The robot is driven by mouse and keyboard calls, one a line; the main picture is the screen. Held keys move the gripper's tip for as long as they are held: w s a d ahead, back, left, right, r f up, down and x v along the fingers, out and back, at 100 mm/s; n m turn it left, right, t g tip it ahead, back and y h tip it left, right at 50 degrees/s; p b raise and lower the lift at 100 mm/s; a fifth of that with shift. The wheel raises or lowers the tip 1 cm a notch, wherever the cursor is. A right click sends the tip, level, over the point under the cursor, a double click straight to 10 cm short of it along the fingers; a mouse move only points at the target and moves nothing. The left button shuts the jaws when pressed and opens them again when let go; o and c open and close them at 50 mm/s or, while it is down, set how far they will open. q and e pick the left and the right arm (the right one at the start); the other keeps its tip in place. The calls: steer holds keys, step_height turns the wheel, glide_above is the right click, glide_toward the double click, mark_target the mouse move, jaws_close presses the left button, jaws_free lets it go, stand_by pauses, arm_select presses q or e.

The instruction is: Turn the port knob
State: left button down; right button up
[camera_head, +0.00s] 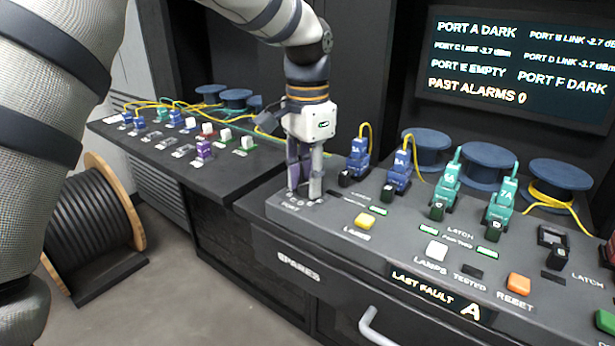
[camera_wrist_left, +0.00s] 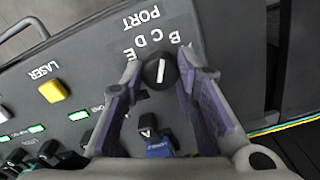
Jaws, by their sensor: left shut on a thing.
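The port knob (camera_wrist_left: 160,74) is a small round black knob with a white pointer line, in the wrist view. Letters B, C, D and E and the word PORT (camera_wrist_left: 141,18) are printed beside it. I cannot tell which letter the line marks. My left gripper (camera_head: 305,191) points down at the left end of the console, its fingers hiding most of the knob in the head view. In the wrist view the left gripper's fingers (camera_wrist_left: 160,82) stand on either side of the knob, shut on it. My right gripper is not in view.
A yellow LASER button (camera_head: 365,221) sits right of the knob. Blue and teal connectors (camera_head: 397,172) stand behind it. The wall screen (camera_head: 520,65) reads PORT A DARK, PORT E EMPTY, PORT F DARK. A side shelf (camera_head: 160,150) holds several connectors; a cable reel (camera_head: 92,225) stands on the floor.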

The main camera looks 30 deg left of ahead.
arm_select(q)
steer(key=m, duration=0.4)
steer(key=shift+m, duration=0.3)
steer(key=m, duration=0.4)
steer(key=shift+m, duration=0.3)
steer(key=c, duration=1.2)
jaws_free()
step_height(320, 180, up, 12)
steer(key=shift+r, duration=0.1)
